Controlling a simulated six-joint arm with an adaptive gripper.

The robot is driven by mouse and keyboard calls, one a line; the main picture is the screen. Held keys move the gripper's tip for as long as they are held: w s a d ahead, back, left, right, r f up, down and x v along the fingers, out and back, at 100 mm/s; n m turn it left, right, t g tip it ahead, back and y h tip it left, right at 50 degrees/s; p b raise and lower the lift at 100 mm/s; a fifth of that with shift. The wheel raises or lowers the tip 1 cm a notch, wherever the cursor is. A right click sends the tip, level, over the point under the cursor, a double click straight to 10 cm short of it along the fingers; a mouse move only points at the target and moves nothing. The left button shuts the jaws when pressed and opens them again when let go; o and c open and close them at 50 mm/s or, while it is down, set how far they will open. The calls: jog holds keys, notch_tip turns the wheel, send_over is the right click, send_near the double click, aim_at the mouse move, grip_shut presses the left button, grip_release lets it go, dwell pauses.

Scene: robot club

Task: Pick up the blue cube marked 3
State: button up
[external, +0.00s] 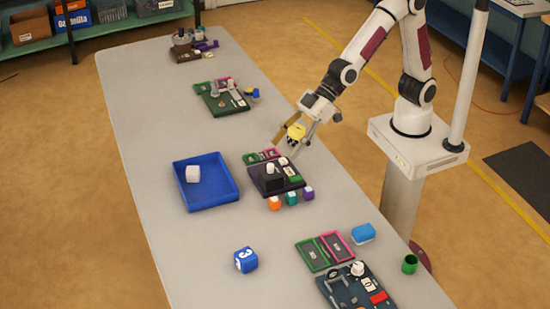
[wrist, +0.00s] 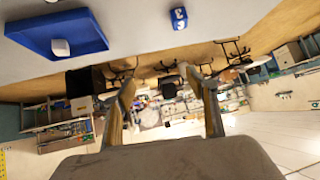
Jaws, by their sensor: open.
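The blue cube marked 3 (external: 246,260) lies on the grey table at the front, with white markings on its faces. It also shows at the top of the wrist view (wrist: 179,18), right of centre. My gripper (external: 287,147) is open and empty, in the air above the table's right side, well behind and to the right of the cube. In the wrist view its two fingers (wrist: 162,82) are spread apart with nothing between them.
A blue tray (external: 233,198) holding a white cube (external: 193,174) stands between gripper and cube. A dark parts board (external: 272,186) lies right of it, with small orange, teal and purple cubes in front. Another board (external: 340,290) is at front right. Table around the blue cube is clear.

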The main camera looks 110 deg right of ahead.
jog(key=w+a+f+t, duration=0.2)
jog(key=w+a+f, duration=0.5)
jog(key=w+f, duration=0.2)
jog(key=t, duration=0.1)
send_near(246, 254)
jog(key=shift+w+d+f+n, duration=0.1)
jog(key=shift+w+d+n, duration=0.05)
jog(key=shift+w, duration=0.3)
jog(key=shift+w+d+f+n, duration=0.1)
jog(key=shift+w+n, duration=0.05)
jog(key=shift+w, duration=0.3)
jog(key=shift+w+a+f+t, duration=0.1)
jog(key=shift+a+f+t, duration=0.2)
jog(key=shift+f, duration=0.25)
jog(key=shift+w, duration=0.1)
jog(key=shift+x, duration=1.2)
jog(key=shift+x, duration=2.6)
jog(key=shift+a, duration=0.15)
